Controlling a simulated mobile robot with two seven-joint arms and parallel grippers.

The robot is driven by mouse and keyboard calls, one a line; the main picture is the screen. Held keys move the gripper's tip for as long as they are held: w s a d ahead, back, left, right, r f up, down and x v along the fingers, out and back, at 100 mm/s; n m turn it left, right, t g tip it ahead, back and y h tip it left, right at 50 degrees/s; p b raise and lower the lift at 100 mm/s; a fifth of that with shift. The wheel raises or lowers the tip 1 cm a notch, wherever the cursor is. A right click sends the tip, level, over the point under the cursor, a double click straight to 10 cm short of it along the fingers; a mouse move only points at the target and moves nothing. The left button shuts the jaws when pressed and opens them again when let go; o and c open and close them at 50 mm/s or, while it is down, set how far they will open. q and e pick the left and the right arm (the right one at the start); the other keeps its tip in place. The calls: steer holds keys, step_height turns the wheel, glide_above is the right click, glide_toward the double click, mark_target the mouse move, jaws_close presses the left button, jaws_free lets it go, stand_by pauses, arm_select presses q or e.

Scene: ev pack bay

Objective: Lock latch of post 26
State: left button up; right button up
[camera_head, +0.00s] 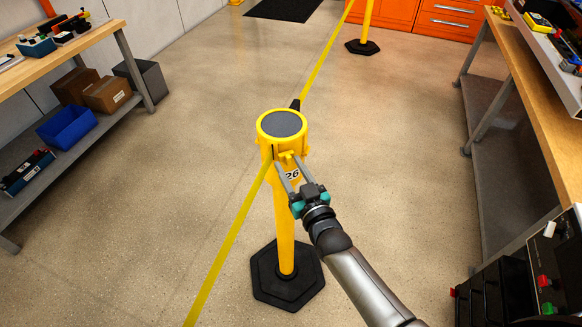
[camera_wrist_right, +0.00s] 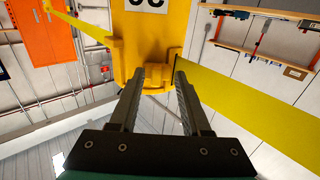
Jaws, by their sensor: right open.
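Post 26 is a yellow post (camera_head: 284,222) with a round, dark-topped head and a "26" label (camera_head: 292,174). It stands upright on a black base (camera_head: 287,277). A small yellow latch tab (camera_head: 287,155) sticks out from the head above the label. My right gripper (camera_head: 286,165) is open, its two fingers pointing at the head around the tab's height. My left gripper is not in view.
A yellow belt (camera_head: 228,245) runs from the lower left to the head and on to another post (camera_head: 366,22) behind. A workbench (camera_head: 62,45) stands left and another (camera_head: 545,95) right. The floor around the post is clear.

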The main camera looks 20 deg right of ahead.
steer(key=s+d, duration=0.2)
steer(key=s, duration=1.3)
steer(key=shift+p, duration=0.35)
